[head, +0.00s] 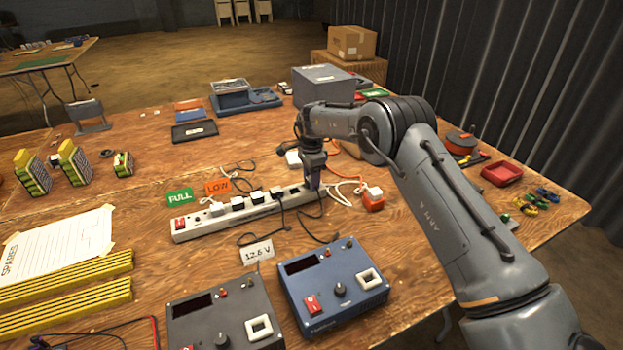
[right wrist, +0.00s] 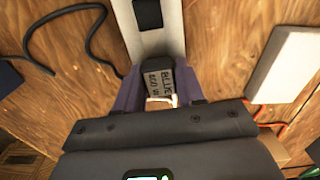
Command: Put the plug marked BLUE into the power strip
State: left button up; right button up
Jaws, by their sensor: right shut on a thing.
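The power strip (head: 190,233) is long and pale, with a red switch at its left end and several plugs standing in it. My right gripper (head: 313,184) points down at the strip's right end. In the right wrist view its purple fingers (right wrist: 158,92) are shut on a dark grey plug (right wrist: 158,80) whose label reads BLUE. The strip (right wrist: 150,48) runs away just beyond this plug, with a black plug (right wrist: 148,14) farther along it. I cannot tell whether the held plug is seated or just above the strip. My left gripper is out of view.
A blue power supply (head: 333,285) and a dark one (head: 225,318) stand in front of the strip. Loose black and white cables lie around it. An orange block with a white plug (head: 371,197) sits to its right. A grey box (head: 323,85) stands behind.

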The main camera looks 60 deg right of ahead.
dwell(0.3)
jog(key=o, duration=1.2)
jog(key=shift+c, duration=0.2)
jog(key=o, duration=0.3)
jog(key=shift+f, duration=0.1)
jog(key=shift+r+p, duration=0.9)
jog(key=shift+r, duration=0.5)
notch_tip(320, 180, up, 2)
jog(key=shift+r+p, duration=0.2)
jog(key=shift+p, duration=1)
jog(key=shift+r+p, duration=1.2)
jog(key=shift+p, duration=0.1)
